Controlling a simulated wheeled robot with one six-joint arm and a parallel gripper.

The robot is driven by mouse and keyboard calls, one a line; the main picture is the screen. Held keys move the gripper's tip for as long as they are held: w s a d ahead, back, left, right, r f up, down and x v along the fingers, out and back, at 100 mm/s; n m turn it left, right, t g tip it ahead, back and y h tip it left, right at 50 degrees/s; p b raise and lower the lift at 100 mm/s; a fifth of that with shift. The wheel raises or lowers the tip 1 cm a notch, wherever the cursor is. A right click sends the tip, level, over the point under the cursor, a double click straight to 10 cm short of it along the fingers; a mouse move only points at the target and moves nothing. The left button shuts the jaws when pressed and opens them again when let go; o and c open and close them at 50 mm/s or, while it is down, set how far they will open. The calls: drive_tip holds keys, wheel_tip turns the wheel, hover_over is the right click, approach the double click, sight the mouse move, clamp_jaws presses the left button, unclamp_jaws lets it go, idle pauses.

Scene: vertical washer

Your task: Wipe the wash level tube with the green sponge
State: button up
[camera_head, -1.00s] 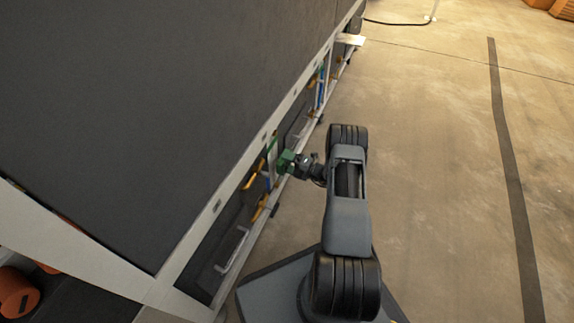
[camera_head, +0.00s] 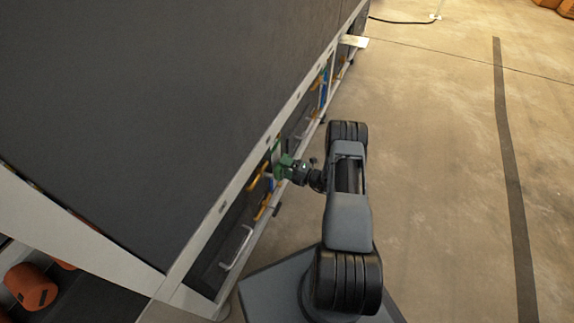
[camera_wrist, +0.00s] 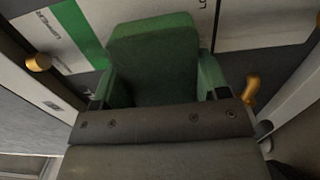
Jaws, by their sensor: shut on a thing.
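The green sponge (camera_wrist: 153,58) fills the middle of the wrist view as a dark green block. My gripper (camera_wrist: 155,82) is shut on it, with green fingers on both sides. In the head view, my gripper (camera_head: 287,169) reaches left to the washer's side, at the yellow-handled valves. The sponge is hard to tell from the green fingers there. I cannot clearly pick out the wash level tube; the sponge and gripper cover part of that spot. I cannot tell whether the sponge touches anything.
The washer (camera_head: 150,110) is a large dark body with a white frame. A yellow handle (camera_head: 259,177) and a metal handle (camera_head: 237,248) are beside the gripper. In the wrist view, brass knobs (camera_wrist: 38,62) flank the sponge. The concrete floor (camera_head: 440,190) at right is clear.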

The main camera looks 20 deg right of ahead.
sight(281, 155)
drive_tip(key=shift+d+r+p, duration=0.1)
drive_tip(key=shift+r+p, duration=0.7)
drive_tip(key=shift+r, duration=0.35)
drive_tip(key=shift+w+d+f+b, duration=0.2)
drive_tip(key=shift+w+d+b, duration=0.65)
drive_tip(key=shift+b, duration=0.1)
drive_tip(key=shift+w+d+r+b, duration=0.2)
drive_tip(key=shift+w+d+b, duration=0.25)
drive_tip(key=shift+w+d, duration=0.15)
drive_tip(key=shift+r+p, duration=0.95)
drive_tip(key=shift+r, duration=0.2)
drive_tip(key=shift+s+a+p, duration=0.7)
drive_tip(key=shift+s+a, duration=0.15)
drive_tip(key=shift+a, duration=0.05)
drive_tip(key=shift+s+a+f+p, duration=0.1)
drive_tip(key=shift+s+a+p, duration=0.2)
drive_tip(key=shift+s+a, duration=0.3)
drive_tip(key=v, duration=0.6)
drive_tip(key=shift+d, duration=0.2)
